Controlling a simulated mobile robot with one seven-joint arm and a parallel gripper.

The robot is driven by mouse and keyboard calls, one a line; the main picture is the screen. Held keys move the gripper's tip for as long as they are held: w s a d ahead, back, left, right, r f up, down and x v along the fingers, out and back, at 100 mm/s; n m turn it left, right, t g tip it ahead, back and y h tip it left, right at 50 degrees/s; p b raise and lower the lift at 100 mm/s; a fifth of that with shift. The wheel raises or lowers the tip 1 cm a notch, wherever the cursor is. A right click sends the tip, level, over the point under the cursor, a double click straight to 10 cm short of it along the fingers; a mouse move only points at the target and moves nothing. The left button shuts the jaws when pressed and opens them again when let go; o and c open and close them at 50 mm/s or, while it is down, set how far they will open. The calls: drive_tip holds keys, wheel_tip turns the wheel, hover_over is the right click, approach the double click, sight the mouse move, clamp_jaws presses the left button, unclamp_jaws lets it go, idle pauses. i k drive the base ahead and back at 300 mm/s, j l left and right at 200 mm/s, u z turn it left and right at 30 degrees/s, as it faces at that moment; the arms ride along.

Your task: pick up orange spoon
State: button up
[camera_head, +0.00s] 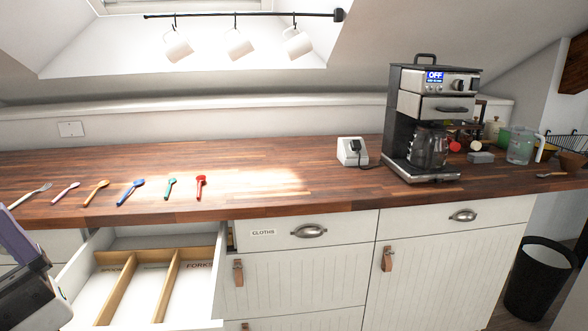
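The orange spoon (96,192) lies on the wooden counter at the left, near its front edge. It is in a row of utensils, between a pink spoon (66,191) and a blue spoon (131,191). Nothing covers it. A dark and purple-grey part at the lower left edge looks like part of my arm. It is below and left of the orange spoon, apart from it. My gripper's fingers do not show.
A teal spoon (170,187), a red spoon (200,186) and a grey utensil (30,195) share the row. Below, an open drawer (219,285) with wooden dividers sticks out. A coffee machine (405,100) stands at the right. The counter behind the spoons is clear.

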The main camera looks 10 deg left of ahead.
sight(105, 183)
drive_tip(key=u, duration=1.25)
